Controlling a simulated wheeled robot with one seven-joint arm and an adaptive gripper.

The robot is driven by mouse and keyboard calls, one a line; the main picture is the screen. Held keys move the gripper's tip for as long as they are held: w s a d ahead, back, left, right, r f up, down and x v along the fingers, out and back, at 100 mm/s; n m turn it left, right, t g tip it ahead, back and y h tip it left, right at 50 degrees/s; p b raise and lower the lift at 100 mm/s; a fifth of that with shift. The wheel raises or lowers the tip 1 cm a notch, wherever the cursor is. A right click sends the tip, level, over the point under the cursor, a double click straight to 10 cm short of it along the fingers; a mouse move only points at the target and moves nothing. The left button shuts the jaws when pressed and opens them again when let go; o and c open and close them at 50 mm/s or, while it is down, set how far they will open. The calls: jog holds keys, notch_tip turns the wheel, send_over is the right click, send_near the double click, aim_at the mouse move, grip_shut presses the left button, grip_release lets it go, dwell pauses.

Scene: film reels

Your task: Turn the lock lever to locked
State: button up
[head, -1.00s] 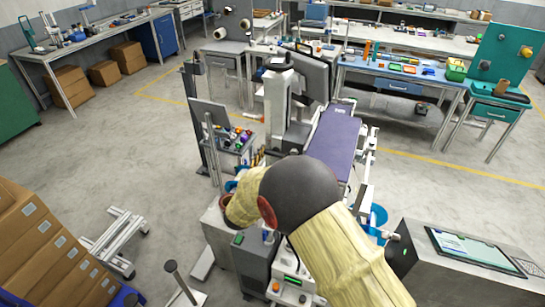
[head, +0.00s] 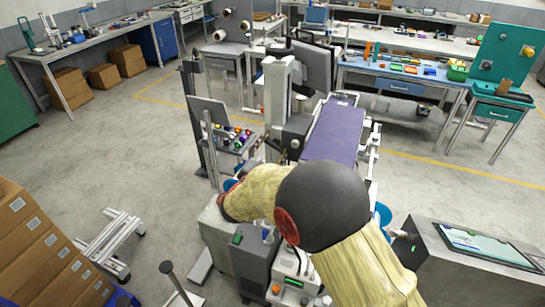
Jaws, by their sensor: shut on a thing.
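My arm, in a yellow cover with a dark round joint, fills the lower middle of the head view. Its far part bends left and ends from sight beside the equipment. My gripper is hidden, so its hold cannot be seen. I cannot make out the lock lever. A white upright column (head: 277,95) stands beyond my arm, with a dark rounded part (head: 297,130) at its lower right. Film reels (head: 246,25) sit on the back bench.
A purple padded bed (head: 334,134) lies right of the column. A rack of coloured items (head: 236,138) stands left of it. A grey cabinet with a tablet (head: 488,247) is at lower right. Stacked cartons (head: 35,245) are at lower left. Open floor (head: 120,165) lies left.

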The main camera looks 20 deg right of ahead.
jog(key=m+b, duration=0.2)
jog(key=b, duration=0.1)
jog(key=m+b, duration=0.4)
jog(key=b, duration=0.1)
jog(key=shift+f+m+b, duration=0.3)
jog(key=m+b, duration=0.4)
jog(key=b, duration=0.2)
jog(key=shift+m, duration=0.3)
jog(key=shift+r+m+b, duration=0.15)
jog(key=shift+m+b, duration=0.55)
jog(key=shift+b, duration=0.2)
jog(key=o, duration=0.9)
jog(key=shift+c, duration=0.2)
jog(key=shift+s, duration=0.1)
jog(key=v, duration=1.2)
